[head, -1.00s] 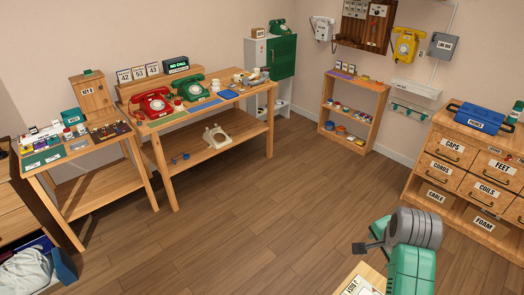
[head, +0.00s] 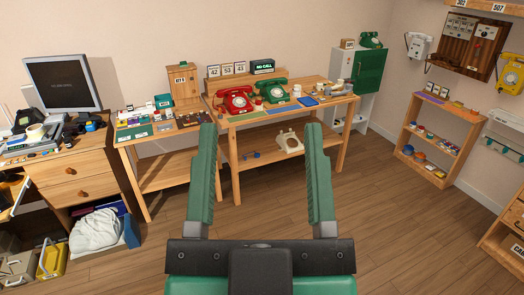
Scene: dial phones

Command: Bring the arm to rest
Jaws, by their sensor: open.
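My gripper (head: 262,135) stands in the lower middle of the head view. Its two green fingers point up in the picture and are wide apart, with nothing between them. Its black palm and green body fill the bottom middle. It is in front of the workbench (head: 292,150), over open floor as seen from here, and appears to touch nothing.
The workbench bears a red phone (head: 235,102) and a green phone (head: 273,90); a cream phone (head: 290,142) sits on its lower shelf. A drawer cabinet (head: 85,182) with a monitor (head: 64,82) stands at left. A low shelf (head: 437,132) stands at right. The floor (head: 400,230) at right is clear.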

